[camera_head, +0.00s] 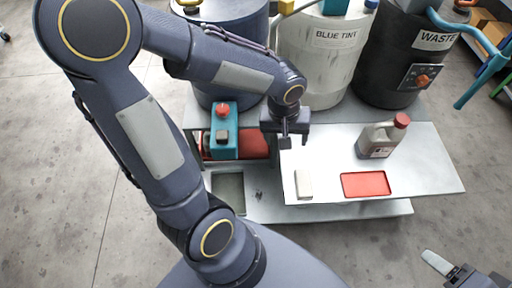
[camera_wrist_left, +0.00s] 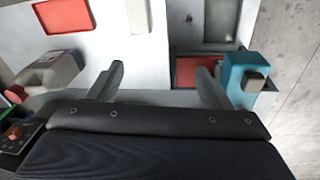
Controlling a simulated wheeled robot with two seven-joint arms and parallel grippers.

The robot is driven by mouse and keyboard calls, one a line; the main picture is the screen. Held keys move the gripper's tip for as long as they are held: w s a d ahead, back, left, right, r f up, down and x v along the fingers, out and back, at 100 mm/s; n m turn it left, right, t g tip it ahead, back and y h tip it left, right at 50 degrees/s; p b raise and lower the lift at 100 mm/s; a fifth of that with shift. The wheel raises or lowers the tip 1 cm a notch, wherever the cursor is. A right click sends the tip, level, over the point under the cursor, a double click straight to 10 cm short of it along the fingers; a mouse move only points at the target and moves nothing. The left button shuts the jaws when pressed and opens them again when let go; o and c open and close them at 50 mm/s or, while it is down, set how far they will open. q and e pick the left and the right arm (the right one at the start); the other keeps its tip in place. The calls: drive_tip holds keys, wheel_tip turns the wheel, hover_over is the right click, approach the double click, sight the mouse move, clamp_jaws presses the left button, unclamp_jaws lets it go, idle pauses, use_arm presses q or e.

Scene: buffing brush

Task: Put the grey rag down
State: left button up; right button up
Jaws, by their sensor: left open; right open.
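I cannot clearly make out a grey rag. A flat grey-green rectangle (camera_head: 228,188) lies on the lower shelf and also shows in the left wrist view (camera_wrist_left: 219,22); whether it is cloth or a tray I cannot tell. My left gripper (camera_head: 285,141) points down above the table's back left edge. In the left wrist view its two fingers (camera_wrist_left: 162,82) are apart, with nothing between them. A small off-white block (camera_head: 304,184) lies on the white tabletop, clear of the fingers. My right gripper (camera_head: 448,268) is at the lower right, open, away from the table.
A red tray (camera_head: 366,185) and a grey jug with red cap (camera_head: 380,138) are on the white tabletop (camera_head: 425,165). A teal box with red knob (camera_head: 223,140) stands left of my left gripper, near a lower red surface (camera_head: 256,146). Large drums (camera_head: 325,55) stand behind.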

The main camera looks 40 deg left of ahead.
use_arm(q)
drive_tip(key=s+r+m+t+h, duration=0.3)
drive_tip(key=s+r, duration=0.5)
drive_tip(key=s, duration=0.4)
drive_tip(key=shift+a+r+m+t, duration=0.35)
drive_tip(key=shift+m+t, duration=0.25)
drive_tip(key=shift+m, duration=0.1)
drive_tip(key=shift+s, duration=0.1)
wheel_tip(320, 180, up, 12)
drive_tip(key=p, duration=1.2)
drive_tip(key=shift+o, duration=0.5)
